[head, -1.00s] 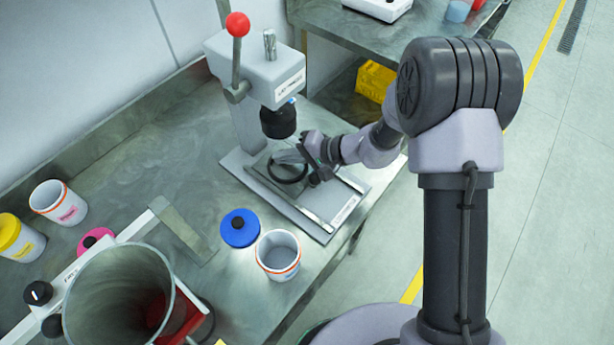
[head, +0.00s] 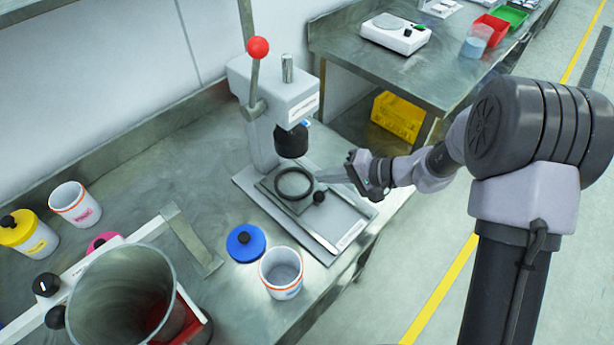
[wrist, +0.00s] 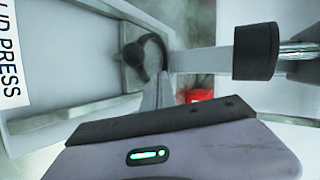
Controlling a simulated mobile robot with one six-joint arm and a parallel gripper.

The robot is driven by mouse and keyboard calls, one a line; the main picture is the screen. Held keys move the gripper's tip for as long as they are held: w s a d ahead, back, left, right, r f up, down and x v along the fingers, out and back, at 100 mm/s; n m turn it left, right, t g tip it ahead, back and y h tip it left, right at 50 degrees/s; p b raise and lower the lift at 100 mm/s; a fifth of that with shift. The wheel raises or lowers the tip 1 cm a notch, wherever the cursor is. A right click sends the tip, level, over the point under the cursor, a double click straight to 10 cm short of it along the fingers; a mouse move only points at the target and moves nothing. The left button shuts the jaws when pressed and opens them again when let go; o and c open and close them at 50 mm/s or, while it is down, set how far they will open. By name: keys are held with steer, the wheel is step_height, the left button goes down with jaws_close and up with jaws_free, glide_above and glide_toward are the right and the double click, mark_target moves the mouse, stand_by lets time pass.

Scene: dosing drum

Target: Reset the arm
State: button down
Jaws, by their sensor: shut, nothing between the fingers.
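My gripper (head: 328,178) is shut and empty, at the right side of the lid press (head: 275,90). Its fingertips point left toward the black ring (head: 294,183) on the press's sliding plate, close to the ring's dark knob (head: 319,197); I cannot tell the exact gap. In the wrist view the shut fingers (wrist: 158,92) show in front of the ring (wrist: 157,50) and knob (wrist: 134,54), with the black press head (wrist: 256,52) to the right. The red-ball lever (head: 258,48) stands up.
On the bench are an open white cup (head: 281,273), a blue lid (head: 245,243), a yellow-lidded jar (head: 27,234), a pink-labelled cup (head: 75,203) and a large metal drum (head: 122,300). A second table with a scale (head: 395,33) stands behind.

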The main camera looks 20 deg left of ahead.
steer(key=v, duration=0.3)
steer(key=shift+d+r, duration=0.15)
steer(key=s+d+r+t+h, duration=0.1)
steer(key=s+d+r+h, duration=0.1)
steer(key=s+d+r, duration=0.4)
steer(key=s+d+r+h, duration=0.25)
steer(key=s+r, duration=0.25)
steer(key=r, duration=0.4)
steer(key=s+d+r+m+t+h, duration=0.4)
steer(key=s+d, duration=0.6)
steer(key=d, duration=0.3)
steer(key=shift+t+h, duration=0.4)
steer(key=shift+h, duration=0.35)
